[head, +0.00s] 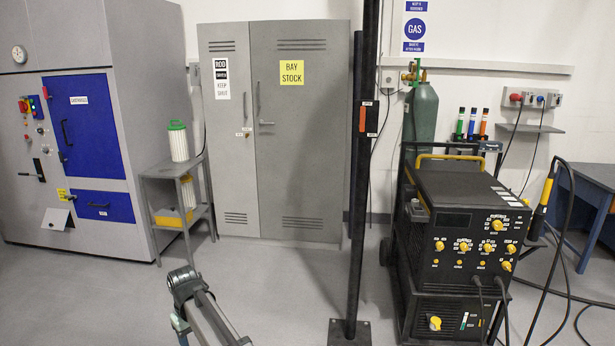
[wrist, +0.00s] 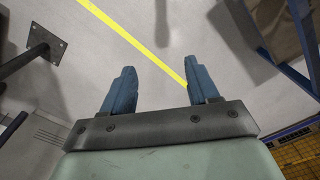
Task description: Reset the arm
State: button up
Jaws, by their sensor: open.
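My gripper (wrist: 159,66) shows in the wrist view with its two blue fingers spread apart. Nothing is between the fingers; only grey floor and part of a yellow floor line show past them. In the head view, part of my arm reaches up from the bottom edge, left of the middle, over bare floor. I cannot make out the gripper's fingers in the head view.
In the head view, a dark post (head: 360,200) stands right of my arm, beside a black welding machine (head: 462,205) on a cart. A grey locker (head: 300,160), a small shelf stand (head: 165,178) and a blue-doored cabinet (head: 150,120) stand behind. Floor between is clear.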

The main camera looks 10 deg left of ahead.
jog(key=w+d+f+m, duration=0.2)
jog(key=d+f, duration=0.2)
jog(key=d, duration=0.7)
jog(key=w+d+f+m, duration=0.15)
jog(key=d+f, duration=0.25)
jog(key=d, duration=0.6)
jog(key=w+d+f+m, duration=0.15)
jog(key=d+f, duration=0.25)
jog(key=d, duration=0.7)
jog(key=s+d+f+m, duration=0.2)
jog(key=s+d, duration=0.1)
jog(key=d, duration=0.5)
jog(key=s+d+f+m, duration=0.2)
jog(key=s+d, duration=0.1)
jog(key=d, duration=0.5)
jog(key=s+d+f+m, duration=0.2)
jog(key=s+d, duration=0.2)
jog(key=d, duration=0.5)
jog(key=s+f+g, duration=0.3)
jog(key=s+f, duration=0.7)
jog(key=s, duration=0.4)
jog(key=s+f+g, duration=0.3)
jog(key=s+f, duration=0.8)
jog(key=s, duration=0.4)
jog(key=shift+a+g, duration=0.3)
jog(key=shift+g, duration=0.1)
